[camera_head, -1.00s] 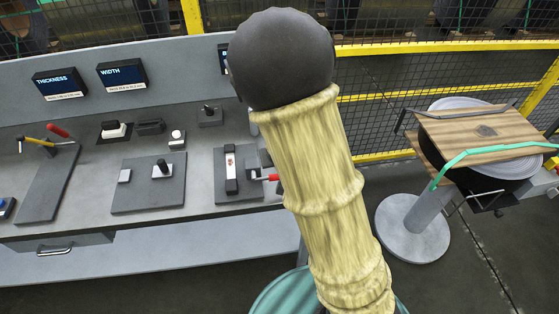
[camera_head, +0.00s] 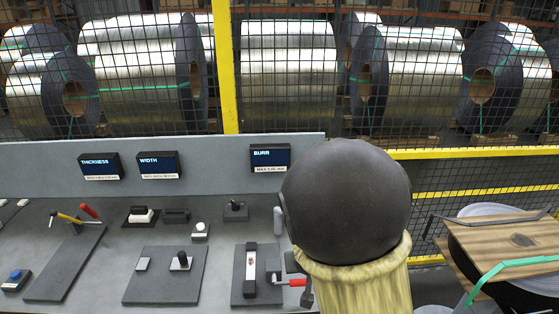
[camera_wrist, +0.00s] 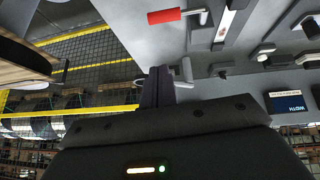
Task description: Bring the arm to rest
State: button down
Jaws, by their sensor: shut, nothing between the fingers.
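My gripper (camera_wrist: 158,88) shows in the wrist view, its dark fingers closed together with nothing between them. It points toward the grey workbench (camera_head: 60,158), which looks turned over in that view. In the head view my raised arm, with a pale yellow sleeve and a dark round joint, covers the lower right middle. My gripper is hidden in the head view.
The bench holds a red-handled clamp fixture (camera_head: 290,283), a black post on a plate (camera_head: 181,261), and three displays, one reading BURR (camera_head: 270,158). At right stands a wood-topped reel (camera_head: 500,248). A yellow-framed mesh fence (camera_head: 480,153) runs behind, with steel coils (camera_head: 290,75) beyond.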

jog(key=s+d+r+g, duration=0.1)
jog(key=s+d+g, duration=0.1)
jog(key=s, duration=0.4)
jog(key=s+d+r+g+y, duration=0.1)
jog(key=s+d+g, duration=0.1)
jog(key=s, duration=0.4)
jog(key=shift+s+d+r, duration=0.15)
jog(key=shift+s+r, duration=0.2)
